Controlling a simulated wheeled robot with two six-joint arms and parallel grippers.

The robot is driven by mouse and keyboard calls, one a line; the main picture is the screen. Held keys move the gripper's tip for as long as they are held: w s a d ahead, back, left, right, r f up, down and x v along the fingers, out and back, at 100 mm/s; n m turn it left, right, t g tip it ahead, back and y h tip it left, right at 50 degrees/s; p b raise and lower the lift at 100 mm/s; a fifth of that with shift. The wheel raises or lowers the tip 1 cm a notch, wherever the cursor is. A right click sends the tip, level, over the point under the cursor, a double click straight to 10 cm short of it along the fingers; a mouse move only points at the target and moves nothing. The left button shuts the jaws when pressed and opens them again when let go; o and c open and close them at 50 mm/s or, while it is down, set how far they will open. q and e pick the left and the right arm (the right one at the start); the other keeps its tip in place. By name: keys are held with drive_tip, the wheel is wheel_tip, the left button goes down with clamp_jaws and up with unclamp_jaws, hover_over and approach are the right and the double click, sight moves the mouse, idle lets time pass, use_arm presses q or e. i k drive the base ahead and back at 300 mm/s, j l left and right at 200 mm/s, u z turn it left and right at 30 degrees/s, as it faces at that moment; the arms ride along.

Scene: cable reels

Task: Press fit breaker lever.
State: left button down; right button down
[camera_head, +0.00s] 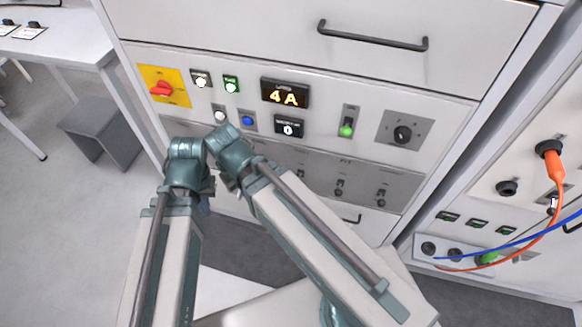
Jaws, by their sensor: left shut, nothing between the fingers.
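A lever with a green knob (346,130) sits low in an upright slotted plate (349,112) on the cabinet's control panel. Several small dark switches (339,188) sit on the grey strip below; I cannot tell which part is the breaker lever. My left gripper (208,190) is shut and empty, in front of the panel's lower left, left of and below the green-knobbed lever. My right arm's wrist (236,150) crosses in front of the panel beside the left one. Its fingers are mostly hidden, and I cannot tell their state.
A red rotary switch (162,89) on yellow, several buttons, a lit "4 A" display (285,94) and a black knob (403,134) share the panel. A drawer handle (372,36) juts out above. Orange (556,180) and blue cables hang at right. A grey stool (102,132) stands left.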

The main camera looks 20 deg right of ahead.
sight(338, 193)
drive_tip(key=l+z, duration=0.15)
drive_tip(key=z, duration=1.1)
drive_tip(key=k, duration=0.3)
